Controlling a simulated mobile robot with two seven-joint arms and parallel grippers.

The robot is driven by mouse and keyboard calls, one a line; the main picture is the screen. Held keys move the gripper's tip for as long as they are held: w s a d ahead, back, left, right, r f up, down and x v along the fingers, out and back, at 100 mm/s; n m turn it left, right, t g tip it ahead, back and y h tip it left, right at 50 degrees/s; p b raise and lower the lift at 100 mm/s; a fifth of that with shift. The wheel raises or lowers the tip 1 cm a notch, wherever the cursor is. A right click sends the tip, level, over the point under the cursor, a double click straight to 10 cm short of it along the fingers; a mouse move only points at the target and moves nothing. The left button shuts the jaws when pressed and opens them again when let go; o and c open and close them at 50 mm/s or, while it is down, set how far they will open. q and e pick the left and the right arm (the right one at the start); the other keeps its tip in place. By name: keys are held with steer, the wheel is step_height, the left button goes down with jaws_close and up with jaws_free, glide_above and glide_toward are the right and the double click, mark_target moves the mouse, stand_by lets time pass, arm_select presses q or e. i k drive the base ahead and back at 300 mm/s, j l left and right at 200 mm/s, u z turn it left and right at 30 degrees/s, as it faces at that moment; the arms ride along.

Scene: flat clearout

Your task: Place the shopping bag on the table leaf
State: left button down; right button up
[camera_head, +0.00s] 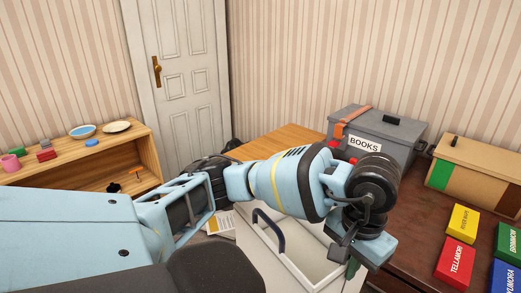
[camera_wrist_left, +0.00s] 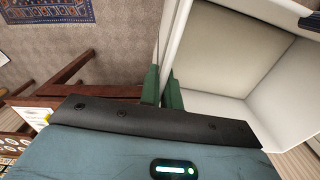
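The shopping bag (camera_head: 275,262) looks like a white, open-topped box shape with a dark blue loop handle, at the lower middle of the head view. Its inside looks empty. In the left wrist view, its white wall (camera_wrist_left: 220,107) runs up between the green fingers of my left gripper (camera_wrist_left: 162,88). The fingers appear closed on this rim, one on each side. In the head view my left gripper (camera_head: 350,268) points down at the bag's right edge, partly hidden by the wrist. A light wooden surface (camera_head: 285,141), possibly the table leaf, lies behind my arm. My right gripper is not in view.
A grey BOOKS box (camera_head: 378,132) and a tan box (camera_head: 478,168) stand on the dark table (camera_head: 405,215) at right, with several coloured books (camera_head: 456,259) in front. A low shelf (camera_head: 135,146) with dishes stands left, near a white door (camera_head: 184,70).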

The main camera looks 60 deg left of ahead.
mark_target(266, 158)
steer(key=i+j+u, duration=0.45)
steer(key=j, duration=0.15)
steer(key=i+j+u, duration=0.5)
steer(key=k+j, duration=0.05)
steer(key=k, duration=0.05)
